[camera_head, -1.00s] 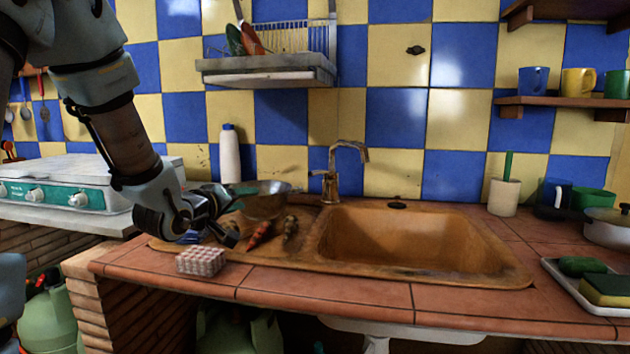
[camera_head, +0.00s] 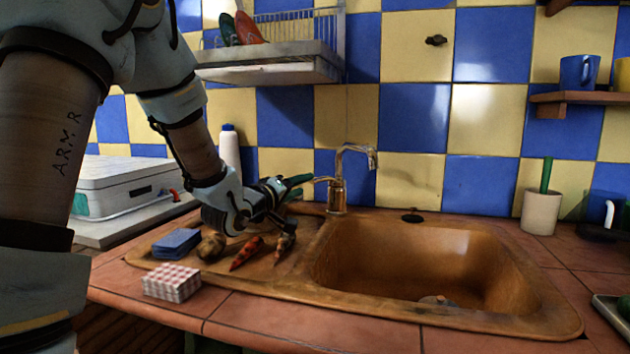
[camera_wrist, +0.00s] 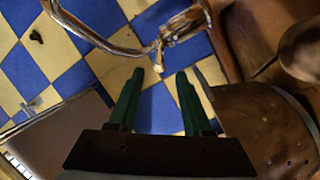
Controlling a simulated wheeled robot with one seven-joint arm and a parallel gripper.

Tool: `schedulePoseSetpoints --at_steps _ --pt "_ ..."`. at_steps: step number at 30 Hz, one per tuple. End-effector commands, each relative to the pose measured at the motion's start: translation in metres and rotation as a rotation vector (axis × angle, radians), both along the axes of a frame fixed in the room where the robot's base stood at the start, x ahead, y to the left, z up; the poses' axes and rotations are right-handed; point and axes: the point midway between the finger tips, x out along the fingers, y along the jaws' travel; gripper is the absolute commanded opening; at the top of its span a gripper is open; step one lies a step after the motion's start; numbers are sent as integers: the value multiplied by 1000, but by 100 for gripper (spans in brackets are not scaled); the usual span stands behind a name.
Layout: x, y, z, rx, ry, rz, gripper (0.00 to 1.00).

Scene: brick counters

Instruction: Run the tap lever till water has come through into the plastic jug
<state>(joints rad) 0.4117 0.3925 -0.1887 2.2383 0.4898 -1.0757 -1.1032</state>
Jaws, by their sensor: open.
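The metal tap (camera_head: 337,195) stands at the back left corner of the sink, its curved spout over the basin. Its lever (camera_head: 322,180) points left, towards my gripper (camera_head: 301,185). In the wrist view my gripper (camera_wrist: 159,73) has its green fingers apart and empty. The metal tap part (camera_wrist: 158,58) there appears just beyond and between the fingertips; I cannot tell whether they touch. I see no water from the spout. I cannot clearly make out a plastic jug; a dark blue vessel with a white handle (camera_head: 608,213) is cut off at the right.
The brown sink (camera_head: 345,265) has vegetables (camera_head: 247,253), a blue sponge (camera_head: 177,242) and a checked box (camera_head: 172,282) at its left. A white bottle (camera_head: 229,150) stands behind my arm. A dish rack (camera_head: 270,65) hangs above. A perforated bowl (camera_wrist: 265,130) is beside the fingers.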

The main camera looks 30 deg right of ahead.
Motion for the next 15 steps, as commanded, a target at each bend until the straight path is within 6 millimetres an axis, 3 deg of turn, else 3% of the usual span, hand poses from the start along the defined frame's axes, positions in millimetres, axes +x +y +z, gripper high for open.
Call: schedulePoseSetpoints --at_steps 6,15 --pt "20 -34 1 0 0 -1 50" --pt "33 -53 0 1 0 1 50"
